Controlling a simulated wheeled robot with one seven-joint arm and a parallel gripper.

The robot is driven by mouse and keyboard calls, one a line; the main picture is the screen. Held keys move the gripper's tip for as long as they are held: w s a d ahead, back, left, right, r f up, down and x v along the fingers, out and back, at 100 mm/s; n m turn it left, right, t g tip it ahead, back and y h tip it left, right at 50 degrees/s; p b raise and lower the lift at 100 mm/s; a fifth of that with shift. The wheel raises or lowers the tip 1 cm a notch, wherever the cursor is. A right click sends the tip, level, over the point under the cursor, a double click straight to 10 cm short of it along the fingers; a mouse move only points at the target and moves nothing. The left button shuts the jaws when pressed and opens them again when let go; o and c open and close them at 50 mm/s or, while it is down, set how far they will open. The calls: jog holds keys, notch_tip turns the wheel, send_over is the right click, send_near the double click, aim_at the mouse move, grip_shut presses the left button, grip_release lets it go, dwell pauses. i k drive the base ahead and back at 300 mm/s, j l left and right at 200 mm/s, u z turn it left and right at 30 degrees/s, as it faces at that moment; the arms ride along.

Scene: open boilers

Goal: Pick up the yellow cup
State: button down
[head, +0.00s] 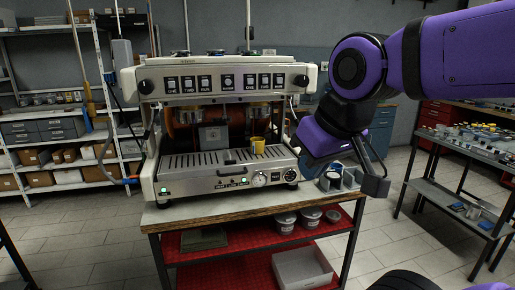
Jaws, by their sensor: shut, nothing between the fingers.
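The yellow cup (258,146) is small and stands upright on the drip grate of the large espresso machine (222,80), right of its middle, below the right brewing group. My gripper (376,186) is to the right of the machine, at the end of my purple arm. It is shut and empty, apart from the cup, with its dark end pointing down. My purple wrist overlaps the machine's right edge in the picture and hides a little of it. The cup is in plain view.
The machine stands on a table (215,212) with red lower shelves holding several tubs (311,216) and a white bin (302,268). Small grey metal items (350,178) sit at the table's right end. A cluttered rack (455,190) stands right; shelving (50,130) stands left.

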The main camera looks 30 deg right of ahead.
aim_at(256, 143)
jog(key=i+j+z, duration=0.25)
jog(key=i, duration=0.15)
jog(key=i+j+z, duration=0.25)
jog(key=i+j, duration=0.05)
jog(key=i, duration=0.05)
